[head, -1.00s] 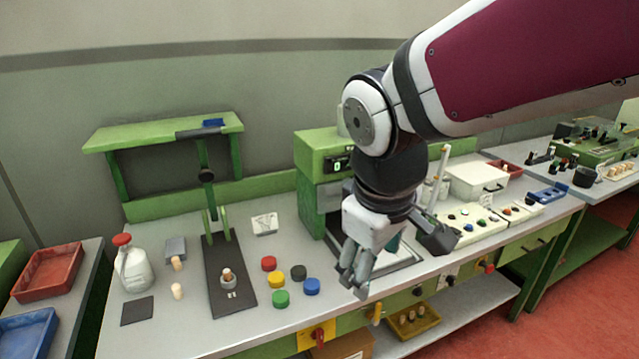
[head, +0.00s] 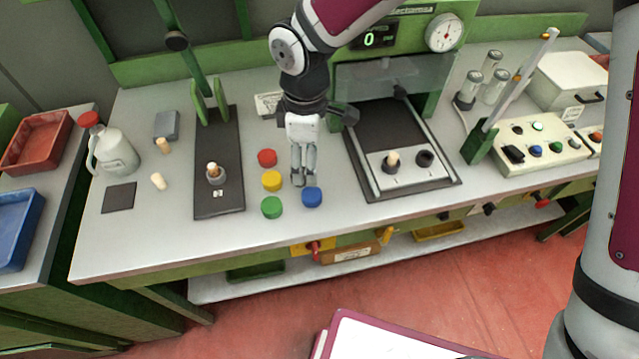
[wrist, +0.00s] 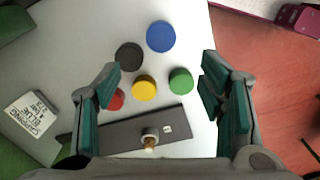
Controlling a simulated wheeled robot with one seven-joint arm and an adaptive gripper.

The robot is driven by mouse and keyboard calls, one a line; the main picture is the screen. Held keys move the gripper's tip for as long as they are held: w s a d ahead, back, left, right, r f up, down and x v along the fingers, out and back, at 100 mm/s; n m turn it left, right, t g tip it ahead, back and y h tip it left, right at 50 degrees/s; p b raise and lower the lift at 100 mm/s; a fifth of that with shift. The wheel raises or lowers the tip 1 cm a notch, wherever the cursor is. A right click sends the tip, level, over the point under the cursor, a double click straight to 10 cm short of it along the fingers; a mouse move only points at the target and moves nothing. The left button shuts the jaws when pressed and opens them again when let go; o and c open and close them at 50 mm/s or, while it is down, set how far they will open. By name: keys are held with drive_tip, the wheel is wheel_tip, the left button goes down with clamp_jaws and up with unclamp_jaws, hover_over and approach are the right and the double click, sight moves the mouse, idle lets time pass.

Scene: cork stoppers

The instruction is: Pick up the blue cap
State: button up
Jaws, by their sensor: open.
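The blue cap (head: 312,197) lies on the grey bench top near its front edge, right of the green cap (head: 271,207). In the wrist view the blue cap (wrist: 160,36) is at the top centre, beyond the fingertips. My gripper (head: 304,182) points down over the caps, just behind the blue cap in the head view. In the wrist view my gripper (wrist: 157,84) is open and empty, its fingers wide apart. A black cap (wrist: 129,56) shows next to the blue one in the wrist view; my gripper hides it in the head view.
A red cap (head: 267,158) and a yellow cap (head: 272,181) lie close by. A dark plate (head: 219,185) holding a stopper is to the left. A framed tray (head: 372,183) below a gauge stands to the right. A white bottle (head: 115,150) is at the far left.

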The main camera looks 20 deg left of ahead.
hover_over(312, 194)
drive_tip(key=f, duration=0.6)
drive_tip(key=shift+a+f, duration=0.15)
drive_tip(key=shift+a, duration=0.1)
drive_tip(key=shift+d+f+p, duration=0.2)
drive_tip(key=shift+f+p, duration=0.7)
drive_tip(key=shift+f, duration=1.85)
drive_tip(key=c, duration=0.9)
